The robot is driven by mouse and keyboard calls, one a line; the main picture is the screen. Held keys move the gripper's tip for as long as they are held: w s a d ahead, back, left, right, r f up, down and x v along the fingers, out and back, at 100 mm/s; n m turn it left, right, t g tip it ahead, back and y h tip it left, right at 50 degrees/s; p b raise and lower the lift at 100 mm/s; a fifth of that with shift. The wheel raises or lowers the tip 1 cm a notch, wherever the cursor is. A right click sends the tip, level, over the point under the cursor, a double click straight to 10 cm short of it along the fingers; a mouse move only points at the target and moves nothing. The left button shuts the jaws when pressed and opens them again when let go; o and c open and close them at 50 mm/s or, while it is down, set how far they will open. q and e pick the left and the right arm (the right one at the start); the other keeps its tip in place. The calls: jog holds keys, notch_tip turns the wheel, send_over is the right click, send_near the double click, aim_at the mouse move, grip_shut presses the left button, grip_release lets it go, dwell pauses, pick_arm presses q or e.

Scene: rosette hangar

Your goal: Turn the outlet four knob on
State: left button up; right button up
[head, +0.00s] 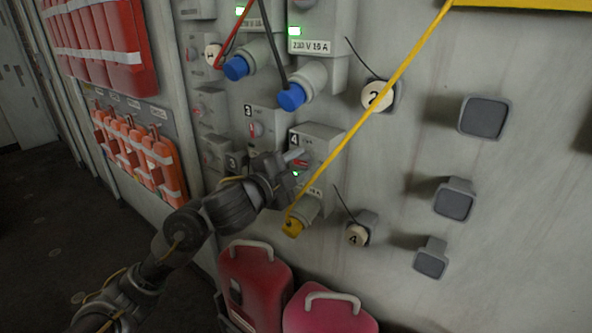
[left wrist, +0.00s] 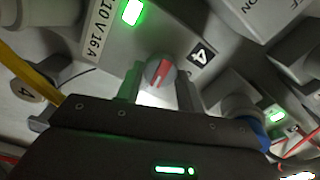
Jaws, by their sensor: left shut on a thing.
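The outlet four box (head: 318,138) is on the wall panel in the middle of the head view, marked "4". Its grey knob with a red mark (left wrist: 158,72) shows in the left wrist view beside the "4" label (left wrist: 200,55). My left gripper (head: 297,161) is at the front of this box, its fingers on both sides of the knob and shut on it. A green lamp (left wrist: 132,12) on the box is lit. A yellow plug (head: 292,226) sits in the socket below. My right gripper is in neither view.
A taut yellow cable (head: 375,108) slants across the panel right of the gripper. Blue plugs (head: 291,97) sit in outlets above. Round tags, grey square pegs (head: 484,117) and red cans (head: 254,281) are near.

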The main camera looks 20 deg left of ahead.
pick_arm(q)
jog(key=shift+f+m, duration=0.1)
jog(key=shift+m, duration=0.6)
jog(key=shift+b, duration=0.35)
jog(key=shift+m, duration=0.3)
jog(key=o, duration=1)
jog(key=shift+p+v, duration=1.45)
jog(key=shift+v, duration=3.95)
